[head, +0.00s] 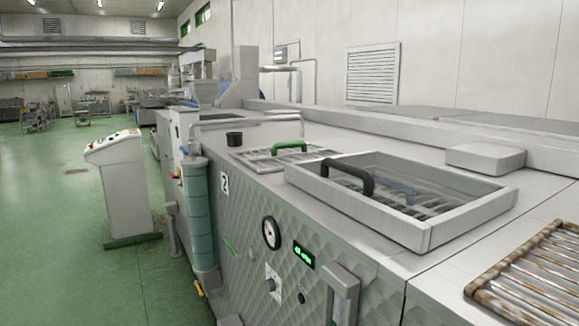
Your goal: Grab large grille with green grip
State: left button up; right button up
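A metal grille with a green grip (290,147) lies flat on top of the steel machine. Its bars (262,159) show to the left of and behind a raised square frame. The raised frame's wall (360,211) hides part of its near right side. A black handle (347,178) stands over the frame's left wall, and a dim bluish handle (397,190) shows inside the frame above more bars. Neither of my grippers is in the head view.
A small black cup (234,139) stands left of the green-gripped grille. A rusty grille (535,272) lies at the right front. A grey block (485,158) sits behind the frame. A control console (126,185) stands on open green floor at left.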

aim_at(302, 144)
jog(key=i+j, duration=0.1)
jog(key=j, duration=0.3)
jog(key=i+j+z, duration=0.1)
jog(key=j, duration=0.25)
jog(key=i+j, duration=0.15)
jog(key=j, duration=0.25)
jog(key=i+j+z, duration=0.1)
jog(key=j, duration=0.25)
jog(key=i+j+z, duration=0.1)
jog(key=i+j, duration=0.15)
jog(key=i, duration=0.2)
jog(key=i+j+z, duration=0.1)
jog(key=i+j, duration=0.2)
jog(key=i, duration=0.2)
jog(key=i+j+z, duration=0.1)
jog(key=i+j, duration=0.2)
jog(key=i, duration=0.15)
